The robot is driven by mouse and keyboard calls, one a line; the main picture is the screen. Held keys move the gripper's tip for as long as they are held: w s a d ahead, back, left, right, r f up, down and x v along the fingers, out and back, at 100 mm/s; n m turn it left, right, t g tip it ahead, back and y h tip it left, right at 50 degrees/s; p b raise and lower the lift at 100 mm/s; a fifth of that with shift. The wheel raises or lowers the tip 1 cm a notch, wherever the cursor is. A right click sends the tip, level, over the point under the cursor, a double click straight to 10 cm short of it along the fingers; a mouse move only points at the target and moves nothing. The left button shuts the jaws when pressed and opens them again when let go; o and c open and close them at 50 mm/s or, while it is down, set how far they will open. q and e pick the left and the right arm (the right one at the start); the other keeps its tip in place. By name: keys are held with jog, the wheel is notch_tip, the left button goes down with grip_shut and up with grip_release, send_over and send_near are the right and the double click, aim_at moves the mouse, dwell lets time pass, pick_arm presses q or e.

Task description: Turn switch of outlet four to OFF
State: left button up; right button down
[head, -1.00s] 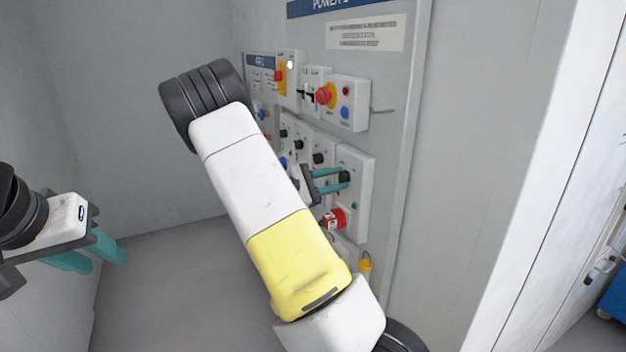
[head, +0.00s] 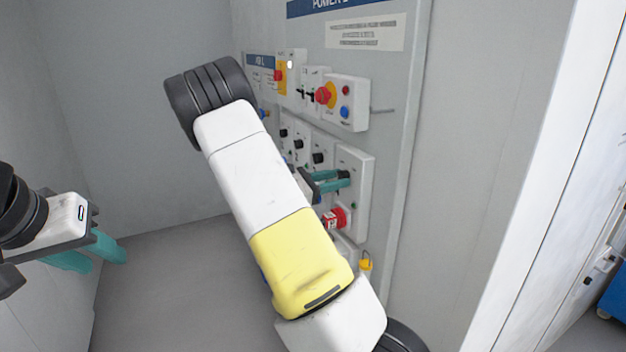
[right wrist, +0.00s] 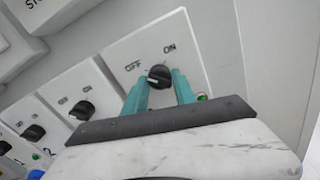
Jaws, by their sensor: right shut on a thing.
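The rightmost switch plate (right wrist: 190,45) carries a black rotary knob (right wrist: 159,76) with OFF at its upper left and ON at its upper right. Its number is hidden behind my gripper, and I cannot tell surely which label the knob points to. My right gripper (right wrist: 160,84) is shut on this knob, one teal finger on each side. In the head view the right gripper (head: 333,181) reaches the same plate (head: 356,205) from the left. My left gripper (head: 97,256) hangs open and empty at the far left, away from the panel.
Several similar knobs (right wrist: 82,110) sit in a row to the left. Above are a red emergency button (head: 323,95) and a blue button (head: 345,112). A red socket plug (head: 335,218) is below, and a yellow item (head: 365,265) lower still. The floor (head: 180,290) at left is clear.

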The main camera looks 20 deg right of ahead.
jog(key=c, duration=1)
grip_release()
jog(key=shift+a, duration=0.1)
jog(key=a, duration=0.7)
jog(key=shift+s+a, duration=0.3)
jog(key=shift+a, duration=0.05)
jog(key=shift+s, duration=0.1)
